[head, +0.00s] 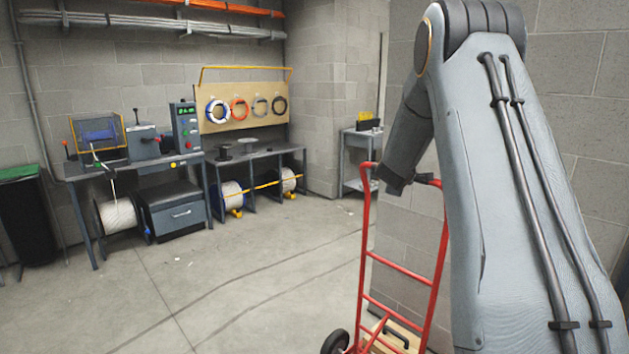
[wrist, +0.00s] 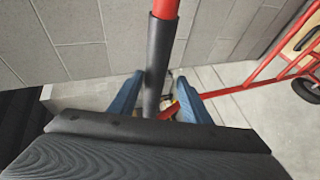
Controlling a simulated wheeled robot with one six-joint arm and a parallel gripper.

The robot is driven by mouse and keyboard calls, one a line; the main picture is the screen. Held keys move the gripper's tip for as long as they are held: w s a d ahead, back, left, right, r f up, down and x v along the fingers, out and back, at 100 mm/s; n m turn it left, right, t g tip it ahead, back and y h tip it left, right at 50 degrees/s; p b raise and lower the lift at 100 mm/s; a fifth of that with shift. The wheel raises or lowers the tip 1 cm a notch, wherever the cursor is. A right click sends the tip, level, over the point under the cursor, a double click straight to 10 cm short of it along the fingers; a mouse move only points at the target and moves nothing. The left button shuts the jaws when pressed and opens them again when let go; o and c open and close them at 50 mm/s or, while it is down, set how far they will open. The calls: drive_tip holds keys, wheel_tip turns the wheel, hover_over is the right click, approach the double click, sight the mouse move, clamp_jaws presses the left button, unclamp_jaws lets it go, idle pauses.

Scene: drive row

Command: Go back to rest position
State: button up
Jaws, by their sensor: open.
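My arm reaches up and over on the right side of the head view, and its far end hangs down near the top of a red hand truck (head: 364,230). The gripper's fingers cannot be made out there. In the wrist view my gripper (wrist: 160,84) is open, with one blue finger on each side of a black grip sleeve (wrist: 157,60) on a red bar. The sleeve appears between the fingers with gaps at both sides; I cannot tell how deep it sits. Part of the red frame also shows at the right of the wrist view (wrist: 272,62).
A grey workbench (head: 130,170) with machines stands at the back left. A lower bench (head: 262,152) with cable spools beneath is beside it. A grey block wall (head: 405,270) rises close behind the hand truck. The concrete floor (head: 230,280) at left and centre is clear.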

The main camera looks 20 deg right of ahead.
drive_tip(key=s+a+f+m+g+y, duration=0.1)
drive_tip(key=s+a+f+y, duration=0.1)
drive_tip(key=s+a, duration=0.45)
drive_tip(key=s+a+f+m+g+y, duration=0.1)
drive_tip(key=s+a+f+y, duration=0.2)
drive_tip(key=a, duration=0.7)
drive_tip(key=s+a+f+m+g+y, duration=0.15)
drive_tip(key=s+a, duration=0.25)
drive_tip(key=a, duration=0.5)
drive_tip(key=s+a+f+m+g, duration=0.1)
drive_tip(key=s+a+f+g, duration=0.1)
drive_tip(key=s, duration=0.7)
drive_tip(key=s+a+f+m+g+y, duration=0.1)
drive_tip(key=s+a, duration=0.4)
drive_tip(key=s, duration=0.5)
drive_tip(key=s+a+f+m+g+y, duration=0.1)
drive_tip(key=s+a+f+m+g, duration=0.2)
drive_tip(key=s, duration=0.7)
drive_tip(key=shift+s+a+f, duration=0.15)
drive_tip(key=shift+a+f, duration=0.35)
drive_tip(key=shift+f, duration=0.05)
